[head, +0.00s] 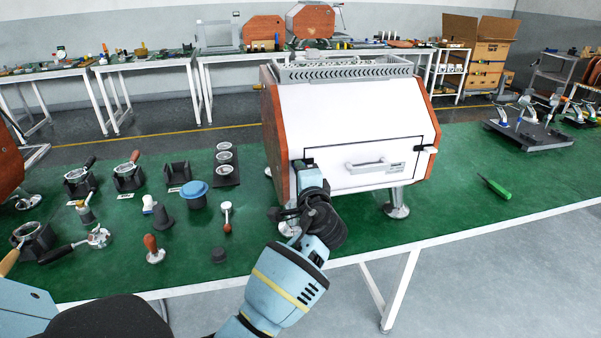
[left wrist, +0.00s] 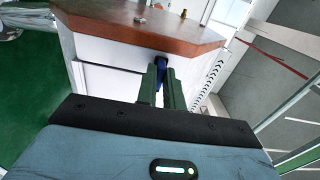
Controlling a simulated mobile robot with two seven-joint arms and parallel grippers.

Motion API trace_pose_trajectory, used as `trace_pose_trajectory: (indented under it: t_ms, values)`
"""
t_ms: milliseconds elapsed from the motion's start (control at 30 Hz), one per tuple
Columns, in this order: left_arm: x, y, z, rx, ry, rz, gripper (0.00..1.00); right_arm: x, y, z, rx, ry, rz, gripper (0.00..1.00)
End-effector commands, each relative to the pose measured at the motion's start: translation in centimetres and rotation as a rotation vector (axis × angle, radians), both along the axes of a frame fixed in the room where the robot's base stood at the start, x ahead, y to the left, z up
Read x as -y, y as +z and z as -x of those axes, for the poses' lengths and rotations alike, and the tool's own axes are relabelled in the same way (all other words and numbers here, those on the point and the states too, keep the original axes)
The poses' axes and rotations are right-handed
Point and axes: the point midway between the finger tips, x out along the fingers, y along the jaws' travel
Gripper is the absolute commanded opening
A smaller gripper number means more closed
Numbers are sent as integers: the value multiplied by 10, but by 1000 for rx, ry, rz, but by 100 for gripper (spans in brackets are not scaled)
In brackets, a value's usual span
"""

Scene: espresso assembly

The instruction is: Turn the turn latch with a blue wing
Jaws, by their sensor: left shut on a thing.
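The turn latch with a blue wing (left wrist: 161,66) sits by the edge of the machine's front, next to a wood-coloured side panel (left wrist: 140,36). My left gripper (left wrist: 160,80) is shut on the blue wing, one green finger on each side of it. In the head view my left gripper (head: 308,170) reaches the left edge of the white espresso machine's (head: 340,110) front, and my wrist hides most of the latch there. The front panel (head: 345,181) with its grey handle (head: 367,164) looks closed. My right gripper is not in view.
A second latch (head: 427,149) is at the panel's right edge. Portafilters (head: 130,172), a tamper (head: 153,248) and a blue-topped item (head: 194,190) stand left of the machine on the green table (head: 110,270). A green screwdriver (head: 496,187) lies right; the table around it is clear.

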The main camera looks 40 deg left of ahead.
Motion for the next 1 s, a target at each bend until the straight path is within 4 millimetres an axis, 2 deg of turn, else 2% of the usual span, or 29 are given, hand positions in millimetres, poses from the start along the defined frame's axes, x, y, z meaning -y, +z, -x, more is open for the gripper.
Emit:
trace_pose_trajectory:
  t_ms: [67,100,233,567,1000]
  values:
    - [1,-1,0,1,-1,3,0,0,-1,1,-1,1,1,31]
    - [1,-1,0,1,-1,3,13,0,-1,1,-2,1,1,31]
    - [1,-1,0,0,-1,3,30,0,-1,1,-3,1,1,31]
    - [2,-1,1,-1,-1,1,31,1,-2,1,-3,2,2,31]
    - [49,-2,40,0,-2,4,31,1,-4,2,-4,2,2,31]
